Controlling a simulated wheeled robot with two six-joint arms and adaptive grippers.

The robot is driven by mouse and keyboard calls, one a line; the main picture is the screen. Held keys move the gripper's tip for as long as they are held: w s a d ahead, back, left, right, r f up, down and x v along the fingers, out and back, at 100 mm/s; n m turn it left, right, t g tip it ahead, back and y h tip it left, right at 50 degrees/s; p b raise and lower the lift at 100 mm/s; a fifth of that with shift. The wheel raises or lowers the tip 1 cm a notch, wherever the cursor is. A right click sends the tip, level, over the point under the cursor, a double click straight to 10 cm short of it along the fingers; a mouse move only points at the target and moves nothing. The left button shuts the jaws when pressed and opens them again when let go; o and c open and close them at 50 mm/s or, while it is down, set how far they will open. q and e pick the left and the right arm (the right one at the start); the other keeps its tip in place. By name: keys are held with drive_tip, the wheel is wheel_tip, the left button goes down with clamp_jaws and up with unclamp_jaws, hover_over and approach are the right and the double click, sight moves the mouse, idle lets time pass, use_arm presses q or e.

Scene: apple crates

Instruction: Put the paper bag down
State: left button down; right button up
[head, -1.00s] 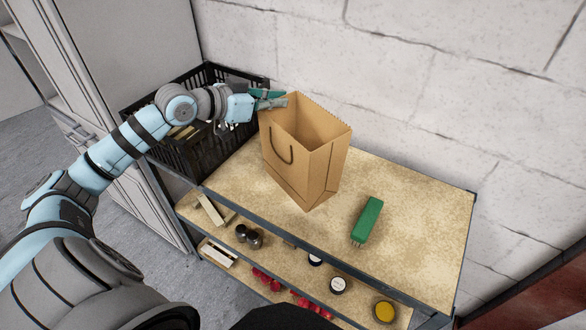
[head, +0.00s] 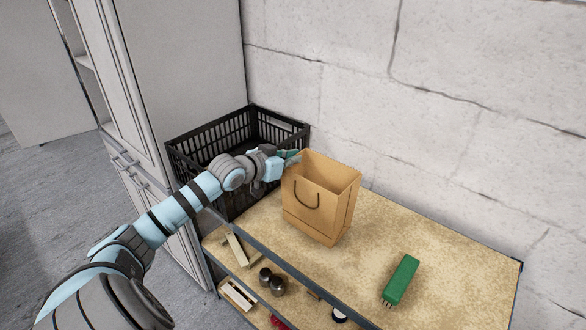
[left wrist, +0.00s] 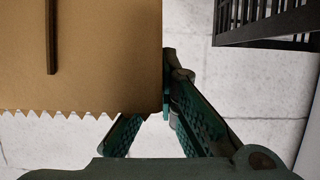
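The brown paper bag (head: 318,205) stands upright on the speckled tabletop (head: 400,228), its open top up and a dark handle on its front. Its base appears to meet the tabletop. My left gripper (head: 292,158) is at the bag's upper left rim. In the left wrist view the bag (left wrist: 85,60) fills the upper left, and the green fingers (left wrist: 165,115) come together around its edge. One finger is partly hidden behind the bag; the gripper looks shut on it. My right gripper is out of view.
A black crate (head: 210,137) stands left of the bag, behind my left arm. Jars and wooden pieces (head: 236,250) lie on the lower shelf. A white wall is behind.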

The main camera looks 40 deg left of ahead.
use_arm(q)
wheel_tip(320, 180, down, 3)
drive_tip(key=shift+r, duration=0.15)
drive_tip(key=c, duration=1.8)
unclamp_jaws()
drive_tip(key=shift+r, duration=0.1)
